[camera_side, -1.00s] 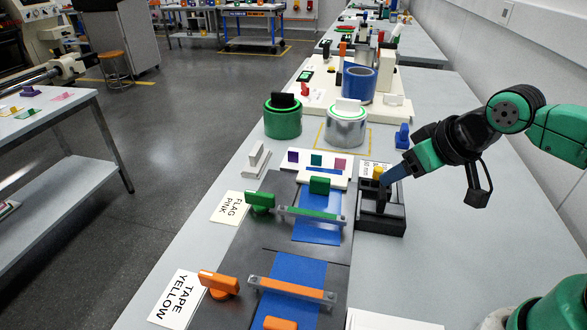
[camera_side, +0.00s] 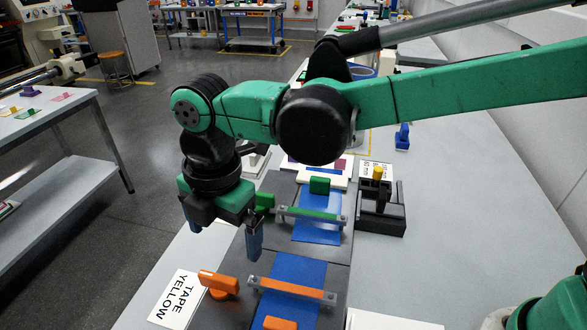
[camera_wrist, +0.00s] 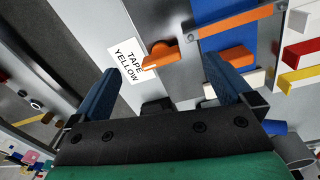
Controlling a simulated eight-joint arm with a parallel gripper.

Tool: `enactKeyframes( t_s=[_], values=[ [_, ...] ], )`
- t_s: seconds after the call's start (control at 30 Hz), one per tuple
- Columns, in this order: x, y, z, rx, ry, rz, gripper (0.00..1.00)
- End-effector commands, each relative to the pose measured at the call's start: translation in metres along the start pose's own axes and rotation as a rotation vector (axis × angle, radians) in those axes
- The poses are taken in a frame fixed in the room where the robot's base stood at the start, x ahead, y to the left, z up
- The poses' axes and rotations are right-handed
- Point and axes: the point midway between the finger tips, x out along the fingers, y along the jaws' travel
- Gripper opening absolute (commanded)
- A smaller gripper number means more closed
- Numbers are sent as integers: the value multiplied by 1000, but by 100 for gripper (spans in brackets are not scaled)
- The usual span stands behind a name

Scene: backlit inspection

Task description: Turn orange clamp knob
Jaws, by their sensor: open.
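The orange clamp knob (camera_side: 219,281) stands at the lower left of the dark base plate, beside the TAPE YELLOW card (camera_side: 178,298). The knob also shows in the wrist view (camera_wrist: 160,57), lying between my fingers in that picture. An orange clamp bar (camera_side: 292,287) with grey ends crosses a blue sheet (camera_side: 300,268) to its right. My gripper (camera_side: 225,243) is open and empty, above and behind the knob, apart from it. Its two blue fingers are spread wide in the wrist view (camera_wrist: 162,70).
A green knob (camera_side: 264,201) and green clamp bar (camera_side: 310,213) lie behind, the knob close to my gripper. A second orange block (camera_side: 280,323) is at the front edge of view. A black holder (camera_side: 382,217) with a yellow-topped piece stands to the right.

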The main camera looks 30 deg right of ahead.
Motion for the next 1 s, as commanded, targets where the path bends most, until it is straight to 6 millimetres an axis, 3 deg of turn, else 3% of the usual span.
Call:
enactKeyframes(
  t_s=[0.1,0.2,0.6,0.9,0.93,1.0],
  values=[
    [12,5,-21,-153,-1,-40,100],
    [19,6,-28,-206,-1,-53,100],
    [67,3,-27,-211,-1,-53,100],
    [72,3,-27,-210,-1,-52,100],
    [72,3,-27,-209,-1,-52,97],
    [72,3,-27,-209,-1,-52,77]
  ],
)
